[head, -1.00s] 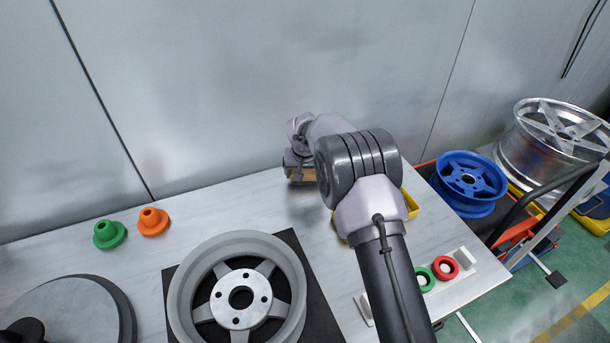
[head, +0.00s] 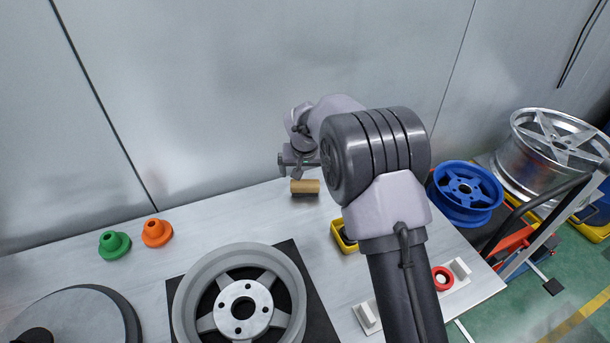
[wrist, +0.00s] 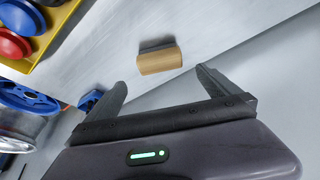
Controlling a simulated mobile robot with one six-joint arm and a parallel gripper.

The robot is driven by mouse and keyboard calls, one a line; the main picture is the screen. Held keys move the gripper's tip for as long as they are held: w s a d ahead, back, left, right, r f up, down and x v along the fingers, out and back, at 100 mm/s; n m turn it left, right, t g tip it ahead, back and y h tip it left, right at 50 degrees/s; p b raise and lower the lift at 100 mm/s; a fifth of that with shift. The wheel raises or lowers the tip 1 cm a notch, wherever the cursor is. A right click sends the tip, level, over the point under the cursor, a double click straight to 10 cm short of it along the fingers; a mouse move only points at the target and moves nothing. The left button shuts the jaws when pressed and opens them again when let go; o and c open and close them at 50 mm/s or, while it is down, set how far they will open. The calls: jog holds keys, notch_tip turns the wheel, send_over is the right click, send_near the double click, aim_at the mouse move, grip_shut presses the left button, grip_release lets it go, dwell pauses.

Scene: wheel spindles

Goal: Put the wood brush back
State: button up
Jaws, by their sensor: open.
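The wood brush (head: 305,187) is a small tan wooden block with a dark underside. It lies on the table near the wall. In the wrist view the wood brush (wrist: 160,60) lies beyond the fingertips, roughly between them and touching neither. My gripper (wrist: 160,78) is open and empty. In the head view my gripper (head: 297,172) is partly hidden by my arm and is above and beside the brush, apart from it.
A yellow tray (head: 340,238) sits right of the brush, partly behind my arm; the wrist view shows red and blue parts in it. Green (head: 114,245) and orange (head: 156,232) flanged parts stand left. A grey wheel (head: 240,300) lies in front on a black mat. The table between is clear.

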jog(key=s+d+r+m, duration=0.1)
jog(key=s+d+r, duration=0.3)
jog(key=s+r, duration=0.5)
jog(key=s+d+r+m, duration=0.1)
jog(key=s+d+r, duration=0.3)
jog(key=s+r, duration=0.45)
jog(key=s+d+r+m+y, duration=0.1)
jog(key=s, duration=1)
jog(key=s+d+r+m+t+y, duration=0.1)
jog(key=s, duration=1.1)
jog(key=shift+s+d+r, duration=0.2)
jog(key=shift+r, duration=0.15)
